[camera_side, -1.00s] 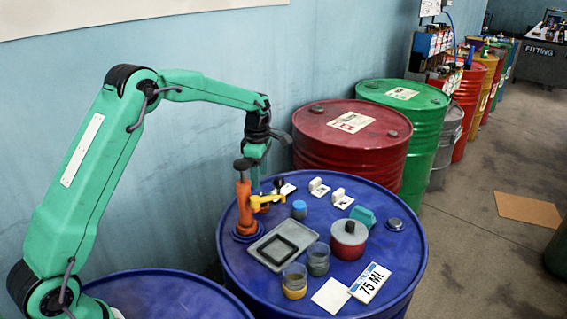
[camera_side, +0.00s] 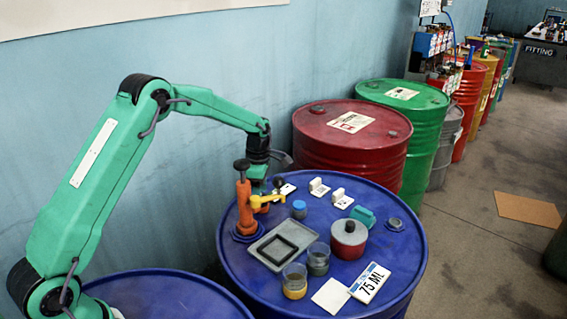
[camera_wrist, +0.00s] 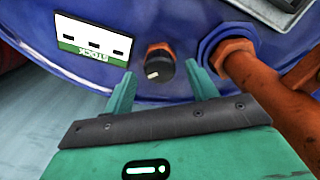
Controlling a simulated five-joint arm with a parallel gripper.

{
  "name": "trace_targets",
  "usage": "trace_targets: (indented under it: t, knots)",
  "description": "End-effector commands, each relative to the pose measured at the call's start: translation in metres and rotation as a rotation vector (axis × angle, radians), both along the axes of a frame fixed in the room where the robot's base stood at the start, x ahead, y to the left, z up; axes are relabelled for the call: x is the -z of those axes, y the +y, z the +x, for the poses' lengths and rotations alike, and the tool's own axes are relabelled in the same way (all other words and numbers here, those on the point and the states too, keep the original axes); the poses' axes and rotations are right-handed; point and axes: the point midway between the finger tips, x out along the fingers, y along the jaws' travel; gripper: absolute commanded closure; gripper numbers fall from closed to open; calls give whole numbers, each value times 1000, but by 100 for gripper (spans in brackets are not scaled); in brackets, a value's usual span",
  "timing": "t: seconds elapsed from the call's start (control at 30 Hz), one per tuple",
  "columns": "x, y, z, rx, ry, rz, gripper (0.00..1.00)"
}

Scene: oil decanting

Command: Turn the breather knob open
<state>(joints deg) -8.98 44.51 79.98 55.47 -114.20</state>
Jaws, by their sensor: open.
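The breather knob (camera_wrist: 159,70) is a black round knob with a white mark, seated in an orange-brown hex fitting on the blue drum top. It shows in the wrist view ahead of my gripper. My gripper (camera_wrist: 160,88) is open, with one green finger to the left of the knob and the other to its right. The knob lies a little beyond the line of the fingertips, and I cannot tell whether either touches it. In the side view my gripper (camera_side: 257,185) is low behind the orange pump (camera_side: 244,205), and its fingers are mostly hidden.
The pump's orange pipe (camera_wrist: 280,100) stands close to the right of my gripper. A white and green stock label (camera_wrist: 92,40) lies to the left. A grey tray (camera_side: 262,258), two jars, a red pot (camera_side: 348,245) and a 75 ML card (camera_side: 369,283) lie on the blue drum.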

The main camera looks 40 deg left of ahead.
Motion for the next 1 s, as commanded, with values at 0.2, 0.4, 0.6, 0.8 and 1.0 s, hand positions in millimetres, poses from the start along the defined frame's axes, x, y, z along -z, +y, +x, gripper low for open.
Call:
trace_targets:
  t: [0.2,0.4,0.6,0.8,1.0]
  knots:
    - [14,0,0,0,1,-1,43]
    - [15,0,0,0,0,0,43]
    - [15,0,0,0,0,0,62]
    - [15,0,0,0,1,-1,87]
    - [15,0,0,38,1,-1,87]
